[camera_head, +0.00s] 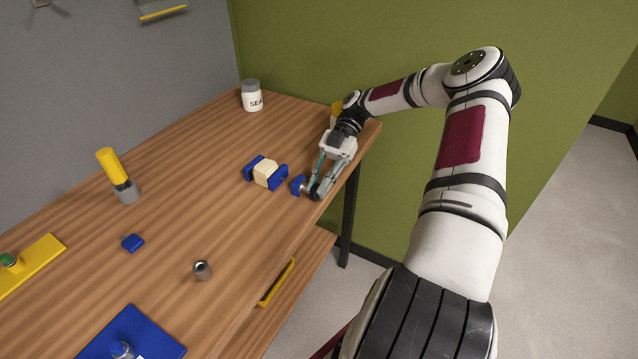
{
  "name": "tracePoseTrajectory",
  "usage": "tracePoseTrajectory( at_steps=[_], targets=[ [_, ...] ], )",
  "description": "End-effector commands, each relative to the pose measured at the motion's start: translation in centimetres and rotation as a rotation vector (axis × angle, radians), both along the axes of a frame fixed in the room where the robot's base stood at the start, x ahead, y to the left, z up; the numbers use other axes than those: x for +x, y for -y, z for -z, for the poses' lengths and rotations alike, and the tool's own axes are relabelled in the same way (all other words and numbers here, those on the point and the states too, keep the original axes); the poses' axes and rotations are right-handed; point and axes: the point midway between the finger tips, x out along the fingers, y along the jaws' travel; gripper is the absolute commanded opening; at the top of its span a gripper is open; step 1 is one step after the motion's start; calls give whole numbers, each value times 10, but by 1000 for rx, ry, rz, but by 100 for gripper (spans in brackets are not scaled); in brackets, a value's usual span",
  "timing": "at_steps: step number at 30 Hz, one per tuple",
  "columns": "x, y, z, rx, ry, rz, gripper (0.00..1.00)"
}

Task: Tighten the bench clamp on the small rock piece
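The bench clamp (281,177) is blue and stands on the wooden bench right of the middle. The small rock piece (265,173), a cream block, sits between its two blue jaws. I cannot tell whether both jaws press on it. A blue knob (297,186) lies to the right of the jaws, at the clamp's screw end. My gripper (311,190) reaches down beside this knob, with its fingertips at or very near it. The fingers partly hide the knob's right side. I cannot tell whether they grip it.
A white jar (252,96) stands at the back. A yellow-handled tool in a grey holder (126,192), a small blue block (133,243) and a grey metal cylinder (203,271) stand to the left. A blue mat (150,335) lies in front. The bench (215,215) is bare around the clamp.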

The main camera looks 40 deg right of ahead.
Motion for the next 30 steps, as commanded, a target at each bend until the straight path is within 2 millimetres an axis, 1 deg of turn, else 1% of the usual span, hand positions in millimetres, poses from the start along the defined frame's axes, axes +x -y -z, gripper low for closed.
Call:
tracePoseTrajectory(
  at_steps=[10, 14, 17, 24, 30],
  targets=[
    [0, 1, 0, 0, -1, 0, 23],
    [3, 8, -4, -1, -1, 0, 23],
    [8, 21, -10, -2, 1, 2, 23],
    [23, 59, -29, -2, 0, 1, 23],
    [31, 84, -42, -1, 1, 1, 23]
  ],
)
